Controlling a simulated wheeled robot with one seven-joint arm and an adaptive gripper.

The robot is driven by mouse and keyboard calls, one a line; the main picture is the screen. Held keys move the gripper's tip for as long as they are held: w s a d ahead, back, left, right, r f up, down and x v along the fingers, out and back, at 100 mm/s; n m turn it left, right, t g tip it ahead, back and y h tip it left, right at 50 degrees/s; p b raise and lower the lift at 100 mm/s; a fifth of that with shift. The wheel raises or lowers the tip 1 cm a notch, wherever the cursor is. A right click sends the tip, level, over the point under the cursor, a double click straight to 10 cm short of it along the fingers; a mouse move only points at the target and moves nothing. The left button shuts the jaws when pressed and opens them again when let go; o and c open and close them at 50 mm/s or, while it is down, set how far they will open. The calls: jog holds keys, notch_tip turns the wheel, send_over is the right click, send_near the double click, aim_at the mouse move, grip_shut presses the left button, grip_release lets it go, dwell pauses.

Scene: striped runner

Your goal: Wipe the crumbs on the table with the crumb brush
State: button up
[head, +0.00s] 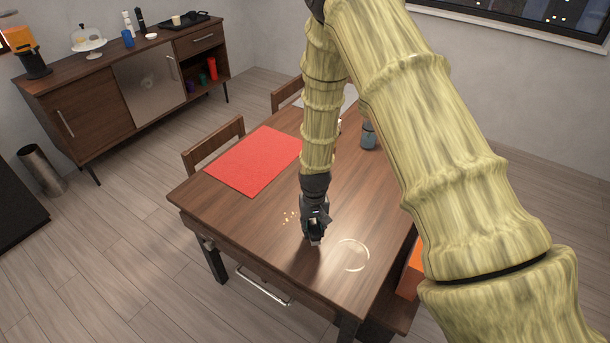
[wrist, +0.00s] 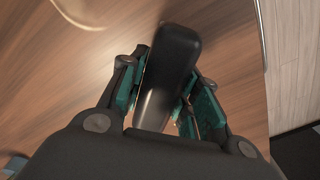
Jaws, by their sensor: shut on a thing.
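Pale crumbs (head: 290,217) lie in a small scatter on the wooden table (head: 240,220), just left of my gripper (head: 315,236) in the head view. In the wrist view, my gripper (wrist: 160,95) is shut on a dark, rounded, elongated thing, which I take to be the crumb brush (wrist: 172,55). It lies between the teal finger pads. Its bristles are hidden, and I cannot tell whether it touches the table. The crumbs do not show clearly in the wrist view.
A red mat (head: 255,160) lies beyond the crumbs. A pale ring mark (head: 352,255) is on the table to the right of my gripper. A grey-blue pot (head: 369,136) stands farther back. Chairs (head: 213,146) border the table, and a sideboard (head: 120,95) stands at the wall.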

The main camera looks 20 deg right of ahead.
jog(key=shift+r+p, duration=0.65)
jog(key=shift+r, duration=0.8)
jog(key=shift+f, duration=0.1)
